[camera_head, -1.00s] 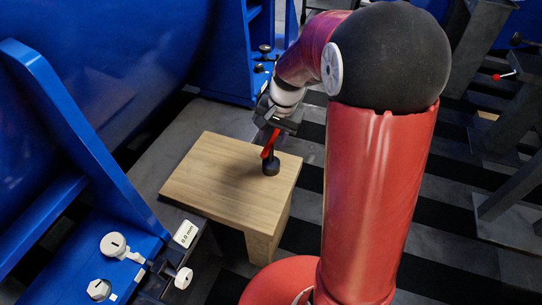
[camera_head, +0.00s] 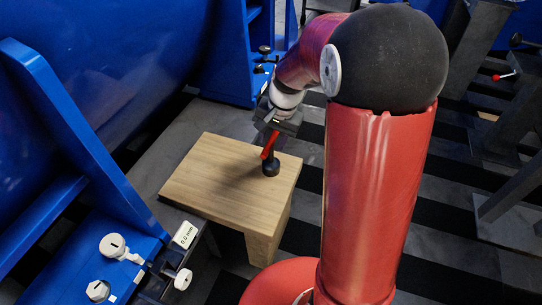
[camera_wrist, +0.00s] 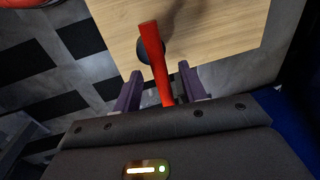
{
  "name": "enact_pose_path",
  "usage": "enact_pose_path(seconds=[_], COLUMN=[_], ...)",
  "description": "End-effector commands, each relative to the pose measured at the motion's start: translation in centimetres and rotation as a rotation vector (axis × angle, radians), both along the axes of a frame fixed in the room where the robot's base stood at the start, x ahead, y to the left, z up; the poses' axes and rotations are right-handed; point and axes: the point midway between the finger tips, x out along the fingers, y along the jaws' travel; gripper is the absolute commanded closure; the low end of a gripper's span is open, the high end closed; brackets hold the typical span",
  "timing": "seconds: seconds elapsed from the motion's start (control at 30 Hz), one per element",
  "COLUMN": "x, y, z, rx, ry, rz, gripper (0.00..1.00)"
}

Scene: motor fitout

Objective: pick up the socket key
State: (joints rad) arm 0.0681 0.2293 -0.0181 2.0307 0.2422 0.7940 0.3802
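The socket key has a red handle (camera_head: 268,147) and a round black foot (camera_head: 271,168). It stands upright on the wooden table, near its back right corner. In the wrist view the red bar (camera_wrist: 153,50) runs between my two fingers, with the black foot partly hidden behind it. My gripper (camera_wrist: 159,71) is open, with one finger on each side of the red bar and a visible gap to both. In the head view my gripper (camera_head: 273,133) is over the key's upper end and partly hides it.
The wooden table (camera_head: 215,185) is otherwise bare. A blue machine frame (camera_head: 85,150) stands at left, with white knobs (camera_head: 114,245) and a display reading 0.0 mm (camera_head: 186,234) near the table's front left. Grey stands (camera_head: 510,185) are at right, on a striped floor.

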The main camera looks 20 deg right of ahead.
Motion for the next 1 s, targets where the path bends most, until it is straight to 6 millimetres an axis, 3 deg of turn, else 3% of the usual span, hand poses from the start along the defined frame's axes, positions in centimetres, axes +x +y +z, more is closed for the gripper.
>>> enact_pose_path(seconds=[0.03, 0.33, 0.77, 1.0], x=[0.0, 0.0, 0.0, 0.1], y=[0.0, 0.0, 0.0, 0.0], z=[0.0, 0.0, 0.3, 2.7], rx=[0.0, 0.0, 0.0, 0.0], ry=[0.0, 0.0, -0.001, -0.007], rz=[0.0, 0.0, 0.0, 0.001], gripper=[0.61, 1.0, 1.0, 1.0])
